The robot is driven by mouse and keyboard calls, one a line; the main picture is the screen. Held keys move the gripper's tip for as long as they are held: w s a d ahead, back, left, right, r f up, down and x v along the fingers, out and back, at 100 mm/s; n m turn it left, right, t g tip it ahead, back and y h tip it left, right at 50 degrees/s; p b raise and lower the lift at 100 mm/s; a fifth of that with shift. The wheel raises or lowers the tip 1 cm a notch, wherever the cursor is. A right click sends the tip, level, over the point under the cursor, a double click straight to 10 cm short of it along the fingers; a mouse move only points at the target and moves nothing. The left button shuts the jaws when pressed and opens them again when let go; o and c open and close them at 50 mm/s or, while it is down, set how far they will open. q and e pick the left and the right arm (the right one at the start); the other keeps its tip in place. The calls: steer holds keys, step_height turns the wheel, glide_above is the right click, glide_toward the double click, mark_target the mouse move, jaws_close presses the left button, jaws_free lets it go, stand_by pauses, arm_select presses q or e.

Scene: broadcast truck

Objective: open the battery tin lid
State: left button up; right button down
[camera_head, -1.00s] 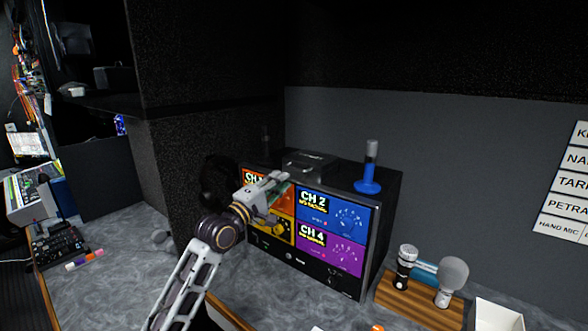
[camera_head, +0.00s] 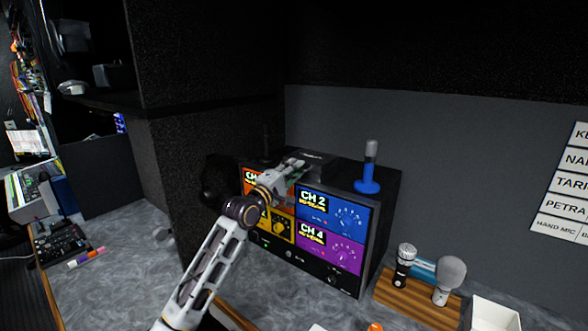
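A dark grey tin (camera_head: 320,158) sits on top of the monitor (camera_head: 340,258), towards its back; I take it to be the battery tin. Its lid looks shut, but its front left part is hidden behind my gripper. My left gripper (camera_head: 297,168) is at the monitor's top front edge, just in front of the tin. I cannot tell whether it touches the tin, or how far its fingers are apart. My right gripper is not in view.
A blue microphone stand (camera_head: 368,182) stands on the monitor, right of the tin. A wooden board (camera_head: 415,302) with microphones and a white box (camera_head: 492,316) are at the lower right. Dark headphones (camera_head: 216,182) hang at the left.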

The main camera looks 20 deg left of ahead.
arm_select(q)
steer(key=shift+c, duration=0.2)
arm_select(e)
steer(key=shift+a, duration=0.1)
arm_select(q)
jaws_close()
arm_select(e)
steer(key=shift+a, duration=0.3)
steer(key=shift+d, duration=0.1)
